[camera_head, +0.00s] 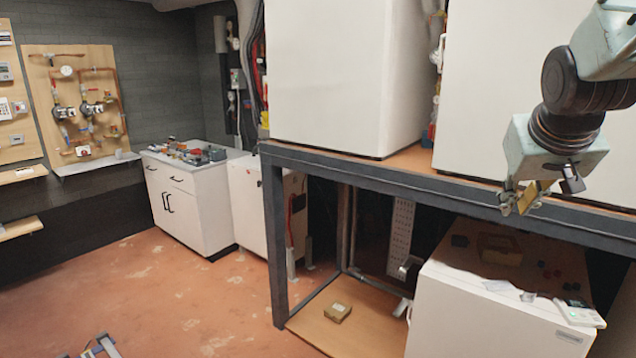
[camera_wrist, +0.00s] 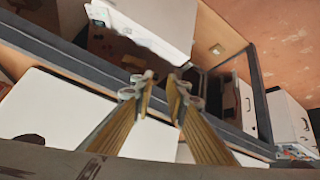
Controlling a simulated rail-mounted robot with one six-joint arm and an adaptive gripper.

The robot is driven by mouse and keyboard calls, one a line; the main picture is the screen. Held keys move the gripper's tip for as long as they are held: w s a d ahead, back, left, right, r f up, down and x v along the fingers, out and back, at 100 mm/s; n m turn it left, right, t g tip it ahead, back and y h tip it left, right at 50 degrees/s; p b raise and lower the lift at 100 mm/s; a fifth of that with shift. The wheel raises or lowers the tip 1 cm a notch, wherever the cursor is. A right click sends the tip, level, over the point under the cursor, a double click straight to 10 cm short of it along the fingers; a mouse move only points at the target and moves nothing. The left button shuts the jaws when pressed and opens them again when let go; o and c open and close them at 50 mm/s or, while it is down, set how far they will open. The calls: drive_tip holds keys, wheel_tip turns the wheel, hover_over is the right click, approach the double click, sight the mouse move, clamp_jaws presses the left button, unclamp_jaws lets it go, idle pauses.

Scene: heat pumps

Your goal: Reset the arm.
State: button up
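My gripper (camera_head: 527,198) hangs at the right of the head view, in front of the upper shelf's front beam. It points downward at the end of my arm. In the wrist view my gripper (camera_wrist: 162,82) shows two yellowish fingers with a gap between their tips. It is open, with nothing between the fingers. No object touches it in either view.
A dark metal rack (camera_head: 400,178) bears large white units (camera_head: 340,75) above. A lower white unit (camera_head: 485,315) stands beneath my gripper, with a small device (camera_head: 578,312) on top. A small box (camera_head: 338,312) sits on the lower board. The floor (camera_head: 180,300) at left is mostly clear.

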drive_tip(key=s+a+f+n+g+y, duration=0.1)
drive_tip(key=s+a, duration=0.3)
drive_tip(key=a, duration=0.4)
drive_tip(key=s+a+f+n+y, duration=0.1)
drive_tip(key=s+a+n, duration=0.15)
drive_tip(key=a, duration=0.55)
drive_tip(key=s+a+f, duration=0.1)
drive_tip(key=s+a, duration=0.2)
drive_tip(key=s, duration=0.5)
drive_tip(key=s+a+f+g+y, duration=0.1)
drive_tip(key=s+a, duration=0.2)
drive_tip(key=s, duration=0.5)
drive_tip(key=s+a+f+g+b, duration=0.1)
drive_tip(key=s+a+f, duration=0.1)
drive_tip(key=s, duration=0.6)
drive_tip(key=shift+s+a+m+y, duration=0.2)
drive_tip(key=shift+a+m+y, duration=0.15)
drive_tip(key=shift+a, duration=0.25)
